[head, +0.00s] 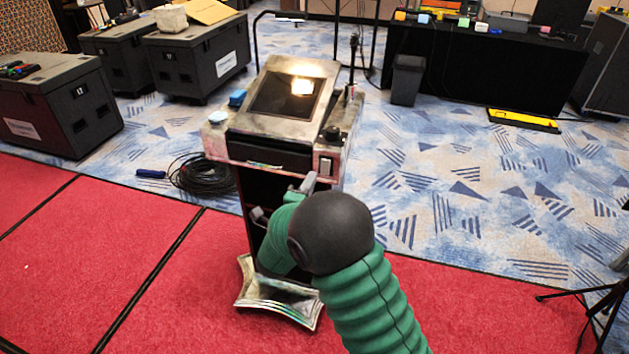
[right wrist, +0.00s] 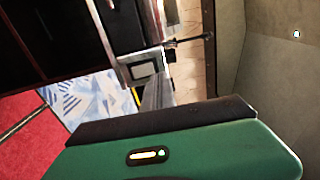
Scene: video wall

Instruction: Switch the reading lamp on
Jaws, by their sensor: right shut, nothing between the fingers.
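A thin black bent arm with a pale end (head: 290,17) rises behind the lectern and may be the reading lamp. My right gripper (head: 309,182) is shut and empty, just below and left of the switch. In the wrist view its grey fingers (right wrist: 157,92) end close to the switch; contact cannot be told.
A bright patch (head: 302,86) shows on the lectern's dark panel. A round black knob (head: 332,133) and an upright black stem (head: 353,65) are at its right side. A cable coil (head: 205,176) lies left on the floor. Red carpet (head: 110,240) is open at left.

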